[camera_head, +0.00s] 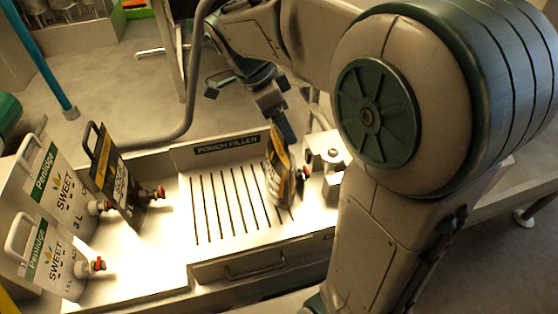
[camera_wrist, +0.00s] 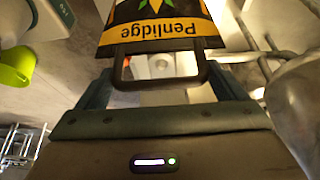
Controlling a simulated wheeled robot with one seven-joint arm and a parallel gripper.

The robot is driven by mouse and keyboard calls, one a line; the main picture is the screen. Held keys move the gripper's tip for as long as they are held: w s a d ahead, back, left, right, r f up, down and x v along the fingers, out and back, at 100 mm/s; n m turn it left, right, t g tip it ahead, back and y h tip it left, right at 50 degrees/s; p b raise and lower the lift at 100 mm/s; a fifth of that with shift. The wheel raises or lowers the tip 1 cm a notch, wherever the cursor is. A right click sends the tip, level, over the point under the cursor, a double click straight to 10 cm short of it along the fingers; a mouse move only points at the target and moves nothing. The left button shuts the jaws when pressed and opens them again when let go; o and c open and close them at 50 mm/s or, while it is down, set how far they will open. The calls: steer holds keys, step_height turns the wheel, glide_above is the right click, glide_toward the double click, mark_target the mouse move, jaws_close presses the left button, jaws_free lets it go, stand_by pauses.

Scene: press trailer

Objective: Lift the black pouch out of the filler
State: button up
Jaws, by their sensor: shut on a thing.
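The black pouch (camera_head: 279,172) has an orange band and stands upright, seen nearly edge-on, at the right end of the pouch filler's slotted deck (camera_head: 225,205). My gripper (camera_head: 285,132) is above it, pointing down, shut on the top of the pouch. In the wrist view the pouch (camera_wrist: 160,38) shows its orange Penlidge band, and its black looped handle (camera_wrist: 160,84) lies between my fingers. A red-capped spout shows at the pouch's right side. I cannot tell whether the pouch's bottom touches the deck.
Another black pouch (camera_head: 113,178) and two white Penlidge pouches (camera_head: 66,185) (camera_head: 50,262) lean on the left of the bench. A metal fitting (camera_head: 333,160) stands close right of the held pouch. The deck's middle is clear.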

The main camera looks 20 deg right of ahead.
step_height(320, 180, up, 18)
steer(key=p, duration=0.1)
stand_by(0.5)
steer(key=shift+r, duration=0.15)
steer(key=shift+s+a, duration=0.1)
